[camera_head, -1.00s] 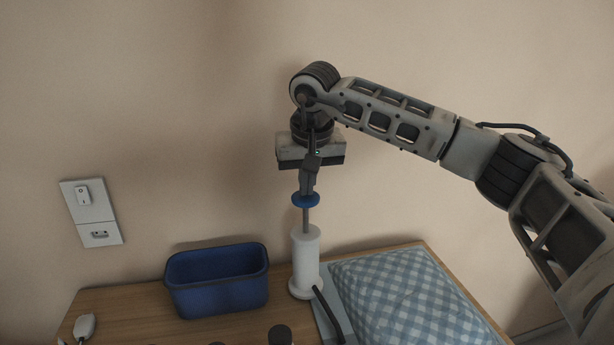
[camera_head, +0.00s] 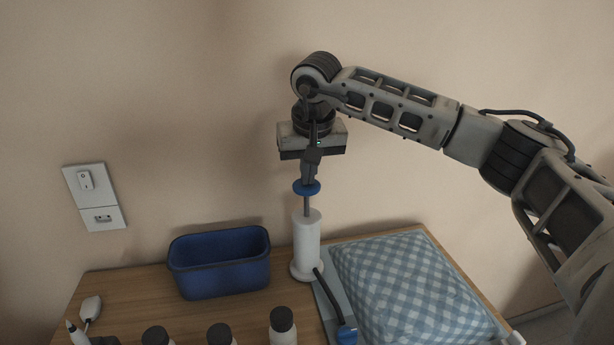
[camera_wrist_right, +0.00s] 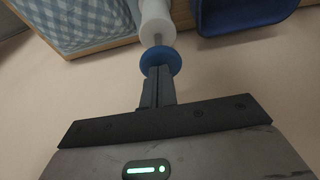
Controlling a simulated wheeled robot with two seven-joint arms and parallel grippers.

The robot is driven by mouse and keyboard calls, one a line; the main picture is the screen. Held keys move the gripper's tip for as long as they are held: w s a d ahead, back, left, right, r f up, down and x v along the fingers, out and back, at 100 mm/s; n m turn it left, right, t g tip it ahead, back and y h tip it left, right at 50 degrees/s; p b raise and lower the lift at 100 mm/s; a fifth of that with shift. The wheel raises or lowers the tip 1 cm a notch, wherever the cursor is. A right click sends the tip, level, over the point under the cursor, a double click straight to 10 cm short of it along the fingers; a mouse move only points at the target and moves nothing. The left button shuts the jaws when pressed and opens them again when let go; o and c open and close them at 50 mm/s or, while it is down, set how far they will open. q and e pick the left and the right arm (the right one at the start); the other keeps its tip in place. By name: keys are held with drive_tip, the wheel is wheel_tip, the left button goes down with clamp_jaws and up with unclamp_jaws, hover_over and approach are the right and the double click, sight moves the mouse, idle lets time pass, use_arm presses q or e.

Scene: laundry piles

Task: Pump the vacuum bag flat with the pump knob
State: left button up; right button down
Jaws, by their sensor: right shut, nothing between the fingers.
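The white pump (camera_head: 306,244) stands upright at the back of the table, with its thin rod raised and the blue knob (camera_head: 306,188) on top. My right gripper (camera_head: 309,178) points down at the knob with its fingers together and nothing between them. In the right wrist view the closed fingertips (camera_wrist_right: 158,72) meet the blue knob (camera_wrist_right: 161,58). The vacuum bag (camera_head: 405,285), with blue-and-white checked cloth in it, lies puffed up right of the pump. A black hose (camera_head: 328,297) runs from the pump to a blue fitting (camera_head: 347,335) on the bag. My left gripper is out of view.
A blue bin (camera_head: 220,268) stands just left of the pump. Several dark-capped bottles (camera_head: 282,325) line the front. A small white item (camera_head: 90,308) lies at the left of the wooden table (camera_head: 130,292). A switch panel (camera_head: 94,197) is on the wall.

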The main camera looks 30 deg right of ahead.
drive_tip(key=v, duration=0.9)
drive_tip(key=shift+b, duration=0.4)
drive_tip(key=shift+a, duration=0.1)
idle(0.5)
idle(0.5)
